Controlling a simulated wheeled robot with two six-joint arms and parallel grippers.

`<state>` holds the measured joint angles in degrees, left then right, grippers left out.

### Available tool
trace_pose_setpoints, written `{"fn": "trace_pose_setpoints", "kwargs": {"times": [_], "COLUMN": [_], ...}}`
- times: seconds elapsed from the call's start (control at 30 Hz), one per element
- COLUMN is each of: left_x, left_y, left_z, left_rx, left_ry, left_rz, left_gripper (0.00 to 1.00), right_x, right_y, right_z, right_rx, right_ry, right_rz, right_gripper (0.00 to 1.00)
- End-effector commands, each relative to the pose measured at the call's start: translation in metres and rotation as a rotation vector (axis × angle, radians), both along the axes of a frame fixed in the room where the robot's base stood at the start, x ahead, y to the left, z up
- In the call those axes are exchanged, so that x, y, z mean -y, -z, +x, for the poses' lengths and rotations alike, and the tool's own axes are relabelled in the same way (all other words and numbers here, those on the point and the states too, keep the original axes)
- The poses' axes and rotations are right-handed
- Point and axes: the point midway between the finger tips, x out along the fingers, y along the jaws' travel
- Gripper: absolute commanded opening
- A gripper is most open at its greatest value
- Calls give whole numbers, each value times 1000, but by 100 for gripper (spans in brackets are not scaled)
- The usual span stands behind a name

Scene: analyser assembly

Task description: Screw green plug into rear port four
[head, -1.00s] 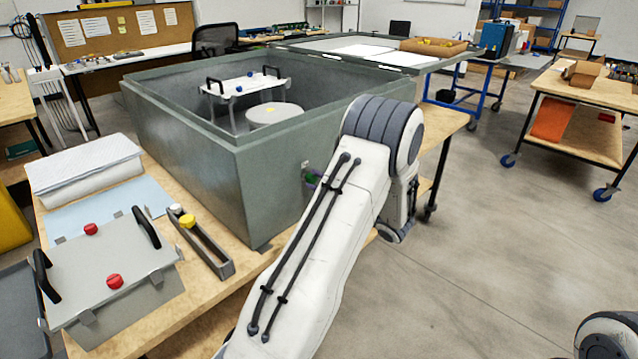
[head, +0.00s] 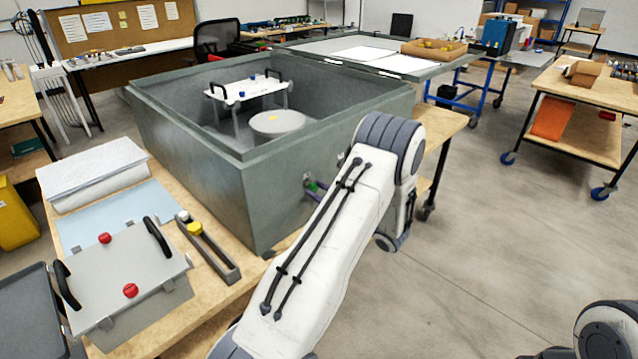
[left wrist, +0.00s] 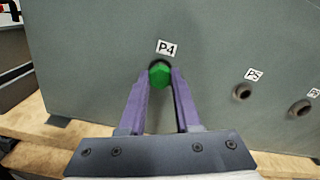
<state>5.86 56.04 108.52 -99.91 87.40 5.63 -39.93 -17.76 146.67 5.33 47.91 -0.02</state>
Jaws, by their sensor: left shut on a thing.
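The green plug (left wrist: 159,74) sits between the purple fingertips of my left gripper (left wrist: 161,88), just below the P4 label (left wrist: 168,47) on the grey wall. My left gripper is shut on it. The plug is at port four, which is hidden behind it, so I cannot tell how deep it sits. In the head view the green plug (head: 312,186) shows small against the side of the big grey case (head: 210,175), and my left gripper (head: 316,190) is mostly hidden by my left arm. My right gripper is out of view.
Port P5 (left wrist: 243,91) and another port (left wrist: 300,108) to its right look open. A tray with a yellow and a white plug (head: 215,255) and a grey lidded box (head: 130,280) stand on the wooden table. Open floor lies to the right.

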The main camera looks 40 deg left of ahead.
Motion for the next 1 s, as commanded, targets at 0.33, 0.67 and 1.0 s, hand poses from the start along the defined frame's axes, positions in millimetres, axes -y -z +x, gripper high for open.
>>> {"fn": "trace_pose_setpoints", "kwargs": {"times": [0.33, 0.67, 1.0], "left_x": [1, 0, 0], "left_y": [-2, -1, 2], "left_z": [0, 1, 2], "left_rx": [-436, -941, -1390], "left_ry": [3, 4, 3], "left_rz": [29, 69, 105], "left_gripper": [0, 0, 0], "right_x": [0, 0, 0], "right_y": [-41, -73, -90], "right_z": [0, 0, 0], "right_rx": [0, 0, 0], "right_ry": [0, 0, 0], "right_rz": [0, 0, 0], "right_gripper": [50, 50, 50]}}
